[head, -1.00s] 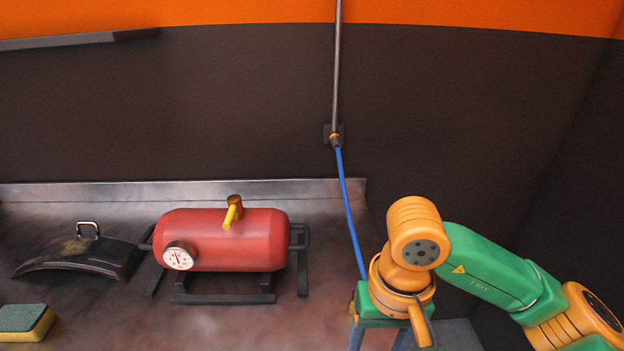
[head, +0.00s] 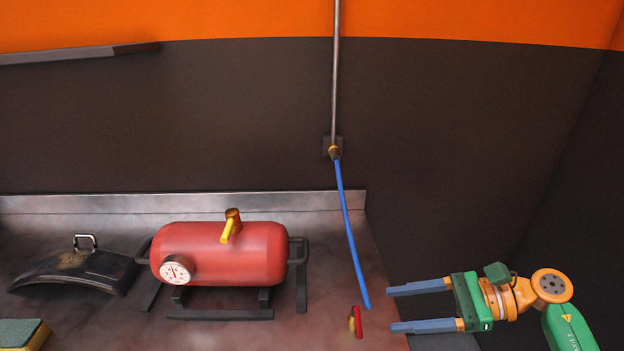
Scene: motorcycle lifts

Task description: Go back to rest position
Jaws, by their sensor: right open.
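My right gripper (head: 418,306) is at the lower right in the head view, its two blue-grey fingers pointing left. It is open, with nothing between the fingers. A blue hose (head: 352,235) hangs from a wall fitting, and its lower end is just left of the upper fingertip. My left gripper is not in view.
A red tank (head: 225,253) with a gauge and yellow valve lever stands on the metal bench (head: 240,333). A black curved panel (head: 75,270) and a sponge (head: 22,333) are at the left. A pipe (head: 336,70) runs down the wall. A dark bar (head: 80,54) is at upper left.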

